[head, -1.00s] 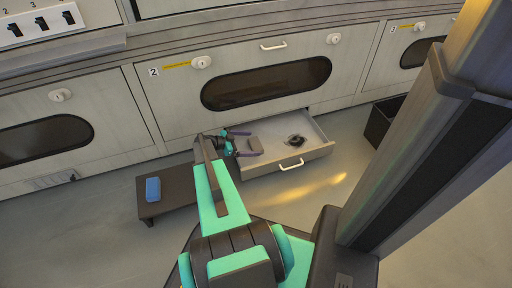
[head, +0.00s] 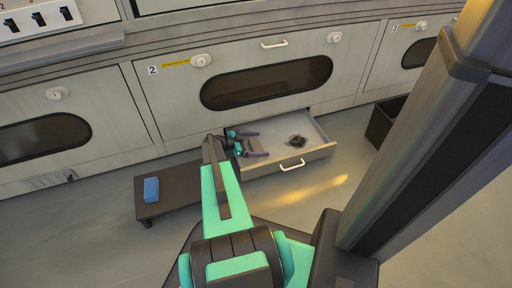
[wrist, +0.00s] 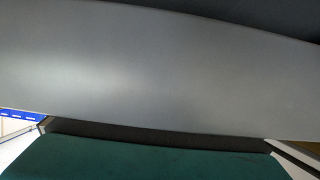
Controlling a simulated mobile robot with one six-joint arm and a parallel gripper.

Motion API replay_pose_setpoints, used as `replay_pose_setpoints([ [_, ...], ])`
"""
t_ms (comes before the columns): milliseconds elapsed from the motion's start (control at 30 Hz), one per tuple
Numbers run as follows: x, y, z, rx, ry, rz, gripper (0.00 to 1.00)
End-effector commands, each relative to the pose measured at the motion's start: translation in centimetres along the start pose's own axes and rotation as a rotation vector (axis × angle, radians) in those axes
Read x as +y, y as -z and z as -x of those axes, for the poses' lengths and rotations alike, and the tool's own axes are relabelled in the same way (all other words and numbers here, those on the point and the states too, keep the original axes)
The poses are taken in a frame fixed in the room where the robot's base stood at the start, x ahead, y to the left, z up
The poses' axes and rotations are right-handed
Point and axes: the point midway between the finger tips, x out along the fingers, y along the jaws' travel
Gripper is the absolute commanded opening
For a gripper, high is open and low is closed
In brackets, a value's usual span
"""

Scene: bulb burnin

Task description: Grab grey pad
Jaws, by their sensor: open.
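The grey pad (head: 255,146) appears as a small grey patch at the left of the open drawer (head: 273,166), partly hidden by my gripper. My gripper (head: 256,144) is open, its purple fingers reaching over the left side of the drawer to either side of the pad. I cannot tell whether the fingers touch it. In the wrist view a broad, smooth grey surface (wrist: 160,65) fills most of the picture, very close. I cannot tell for sure that it is the pad.
A dark, ragged item (head: 297,141) lies in the drawer to the right. A blue block (head: 151,189) lies on a low dark bench (head: 181,190) at the left. A black bin (head: 384,122) stands on the floor at the right. Cabinet fronts rise behind the drawer.

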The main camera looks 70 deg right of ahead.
Motion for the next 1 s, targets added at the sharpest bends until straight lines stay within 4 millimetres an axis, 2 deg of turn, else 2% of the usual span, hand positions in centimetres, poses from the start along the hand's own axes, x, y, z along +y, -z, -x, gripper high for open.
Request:
replay_pose_setpoints([
  [67, 0.0, 0.0, 0.0, 0.0, 0.0, 0.0, 1.0],
  [300, 0.0, 0.0, 0.0, 0.0, -0.001, 0.0, 0.61],
  [333, 0.0, 0.0, 0.0, 0.0, -0.001, 0.0, 0.59],
  [667, 0.0, 0.4, 0.1, 0.0, -0.001, -0.001, 0.59],
  [867, 0.1, 2.1, 0.8, 0.0, -0.001, 0.0, 0.59],
  [1000, 0.1, 4.1, 1.6, 0.0, -0.001, -0.002, 0.59],
])
